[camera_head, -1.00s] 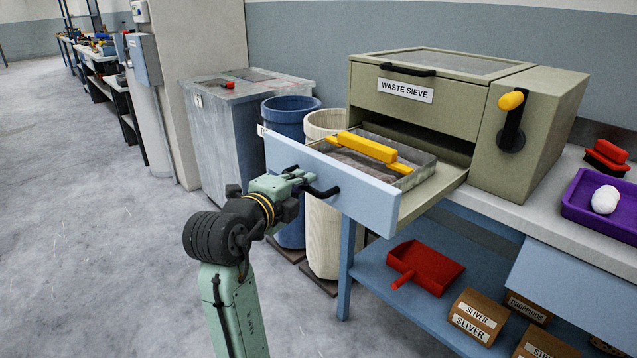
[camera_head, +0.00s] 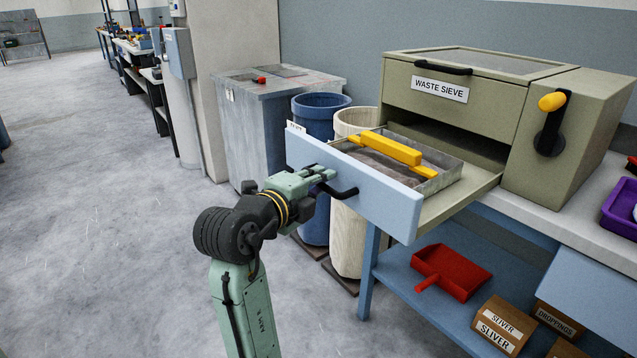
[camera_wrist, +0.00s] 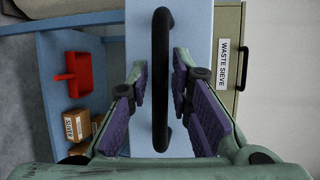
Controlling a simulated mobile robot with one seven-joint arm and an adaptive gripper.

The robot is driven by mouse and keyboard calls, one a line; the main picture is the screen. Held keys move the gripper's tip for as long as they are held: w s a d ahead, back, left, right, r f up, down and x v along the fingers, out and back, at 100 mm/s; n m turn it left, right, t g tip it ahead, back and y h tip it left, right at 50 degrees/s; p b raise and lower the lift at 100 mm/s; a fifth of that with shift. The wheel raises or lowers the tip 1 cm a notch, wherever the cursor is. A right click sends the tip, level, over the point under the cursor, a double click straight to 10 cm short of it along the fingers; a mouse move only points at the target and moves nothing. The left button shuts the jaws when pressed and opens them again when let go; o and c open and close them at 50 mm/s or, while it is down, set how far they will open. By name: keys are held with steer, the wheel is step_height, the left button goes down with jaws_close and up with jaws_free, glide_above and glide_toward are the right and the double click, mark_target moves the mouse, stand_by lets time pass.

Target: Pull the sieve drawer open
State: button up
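The sieve drawer (camera_head: 375,205), with a pale blue front, stands pulled out of the olive waste sieve (camera_head: 440,108). A grey tray (camera_head: 440,180) with a yellow bar (camera_head: 390,148) across it sits in the drawer. My gripper (camera_head: 328,177) is at the black handle (camera_head: 345,193) on the drawer front. In the wrist view, the handle (camera_wrist: 161,60) runs between the two purple-padded fingers of my gripper (camera_wrist: 160,82). The fingers stand apart, one on each side of it, with a visible gap at least on the left. Contact on the right cannot be told.
A blue bin (camera_head: 318,120) and a cream bin (camera_head: 350,230) stand behind the drawer, beside a grey metal cabinet (camera_head: 255,130). A red dustpan (camera_head: 455,275) and brown boxes (camera_head: 497,325) lie on the shelf below. Floor to the left is clear.

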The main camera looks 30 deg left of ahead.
steer(key=s+r, duration=0.2)
steer(key=s, duration=0.9)
steer(key=shift+s+d, duration=0.3)
steer(key=shift+s, duration=0.1)
steer(key=shift+r, duration=0.1)
